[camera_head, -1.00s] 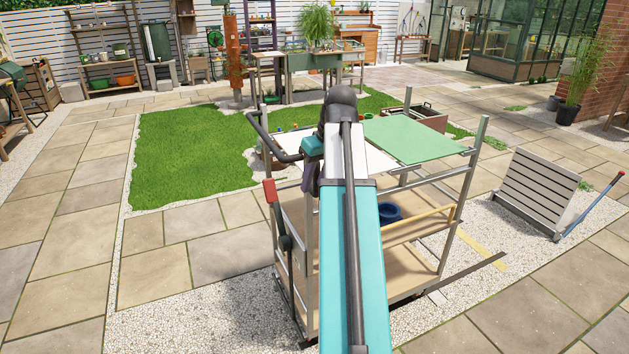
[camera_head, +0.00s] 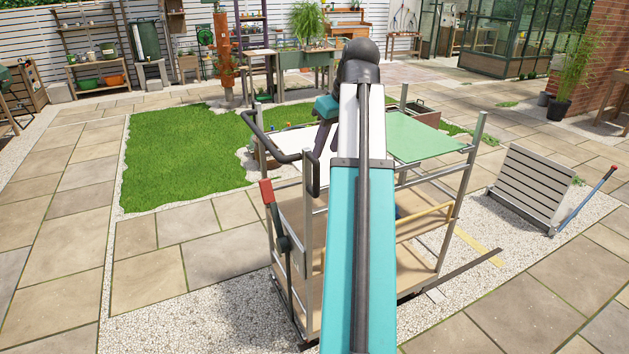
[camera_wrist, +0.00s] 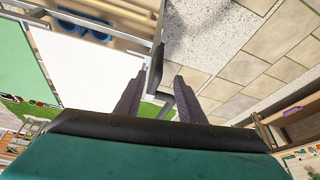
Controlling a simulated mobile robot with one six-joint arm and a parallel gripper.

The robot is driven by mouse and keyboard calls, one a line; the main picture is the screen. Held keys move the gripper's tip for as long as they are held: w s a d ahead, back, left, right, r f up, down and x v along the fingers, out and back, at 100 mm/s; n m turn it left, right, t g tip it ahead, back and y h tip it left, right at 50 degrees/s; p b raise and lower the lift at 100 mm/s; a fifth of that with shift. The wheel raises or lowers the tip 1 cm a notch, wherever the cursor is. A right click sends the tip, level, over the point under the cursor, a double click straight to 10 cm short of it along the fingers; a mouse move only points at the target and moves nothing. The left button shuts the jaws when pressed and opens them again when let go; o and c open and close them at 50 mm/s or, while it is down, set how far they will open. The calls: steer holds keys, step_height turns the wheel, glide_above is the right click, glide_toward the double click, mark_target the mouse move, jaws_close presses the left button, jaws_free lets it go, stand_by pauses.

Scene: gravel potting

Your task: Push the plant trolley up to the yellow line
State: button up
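The plant trolley (camera_head: 307,250) is a grey metal frame with wooden shelves and a white and green top. It stands upright on the gravel, with a black bent handle (camera_head: 262,142) at its left end and a red-tipped lever (camera_head: 266,190) below. The yellow line (camera_head: 478,246) shows on the ground beyond the trolley's right side, partly hidden by its frame. My gripper (camera_head: 319,152) is over the white top beside the handle, partly hidden by my arm. In the wrist view, my gripper (camera_wrist: 161,78) has its fingers apart, with the black handle (camera_wrist: 157,66) showing between and beyond them.
A dark strip (camera_head: 462,273) lies on the ground at the trolley's right. A slatted grey panel (camera_head: 530,185) with a blue bar stands farther right. Grass (camera_head: 180,155) lies behind left. Paving (camera_head: 60,240) on the left is clear.

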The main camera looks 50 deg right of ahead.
mark_target(316, 179)
steer(key=shift+f, duration=0.1)
steer(key=shift+p+x, duration=0.6)
steer(key=shift+x, duration=6.15)
steer(key=shift+s+d, duration=0.1)
